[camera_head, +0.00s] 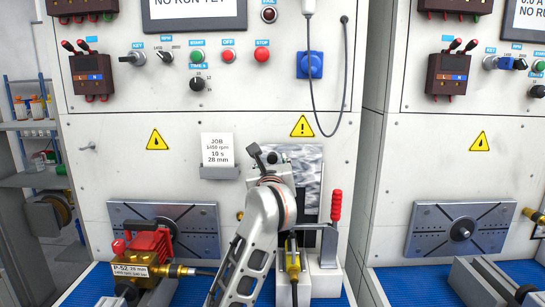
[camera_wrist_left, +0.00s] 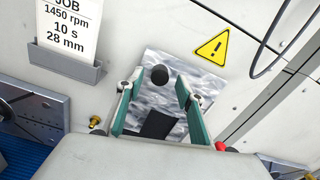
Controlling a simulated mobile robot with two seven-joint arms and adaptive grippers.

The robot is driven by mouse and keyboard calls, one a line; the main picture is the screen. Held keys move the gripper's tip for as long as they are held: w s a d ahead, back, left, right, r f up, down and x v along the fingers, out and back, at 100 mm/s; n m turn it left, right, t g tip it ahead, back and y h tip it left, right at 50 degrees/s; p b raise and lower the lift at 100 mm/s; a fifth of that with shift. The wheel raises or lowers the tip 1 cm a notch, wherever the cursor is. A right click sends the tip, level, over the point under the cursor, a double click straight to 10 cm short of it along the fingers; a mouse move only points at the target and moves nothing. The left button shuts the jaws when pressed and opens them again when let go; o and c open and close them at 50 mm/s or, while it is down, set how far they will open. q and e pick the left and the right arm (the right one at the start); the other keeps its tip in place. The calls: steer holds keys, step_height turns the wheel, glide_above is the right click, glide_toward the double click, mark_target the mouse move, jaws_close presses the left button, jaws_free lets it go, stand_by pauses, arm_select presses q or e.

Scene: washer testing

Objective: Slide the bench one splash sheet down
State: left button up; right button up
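The splash sheet (camera_head: 308,165) is a grey, crinkled, see-through-looking panel on the white wall of bench one. It also fills the middle of the left wrist view (camera_wrist_left: 205,82). A round black knob (camera_wrist_left: 160,75) stands out from its upper part. My left gripper (camera_head: 268,155) is up against the sheet's left side in the head view and hides part of it. In the left wrist view the gripper's green-padded fingers (camera_wrist_left: 161,84) are apart, with the knob between them and a gap on both sides. A dark patch (camera_wrist_left: 157,124) shows low on the sheet. My right gripper is not in view.
A job card (camera_head: 217,150) in a grey holder is left of the gripper. A red-handled clamp (camera_head: 336,206) stands below right, beside a brass fitting (camera_head: 292,257). A red and brass pump (camera_head: 147,250) sits on the blue mat at left. A cable (camera_head: 342,100) hangs above right.

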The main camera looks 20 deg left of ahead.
mark_target(272, 159)
arm_select(q)
steer(key=x, duration=0.3)
steer(key=shift+w+a+p, duration=0.1)
steer(key=shift+w+p, duration=0.15)
steer(key=shift+p, duration=0.05)
steer(key=shift+w+a, duration=0.1)
steer(key=shift+w, duration=0.25)
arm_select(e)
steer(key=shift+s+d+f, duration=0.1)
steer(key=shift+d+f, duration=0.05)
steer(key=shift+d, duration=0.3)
arm_select(q)
steer(key=shift+c, duration=0.3)
jaws_close()
step_height(272, 159, down, 13)
steer(key=b, duration=0.8)
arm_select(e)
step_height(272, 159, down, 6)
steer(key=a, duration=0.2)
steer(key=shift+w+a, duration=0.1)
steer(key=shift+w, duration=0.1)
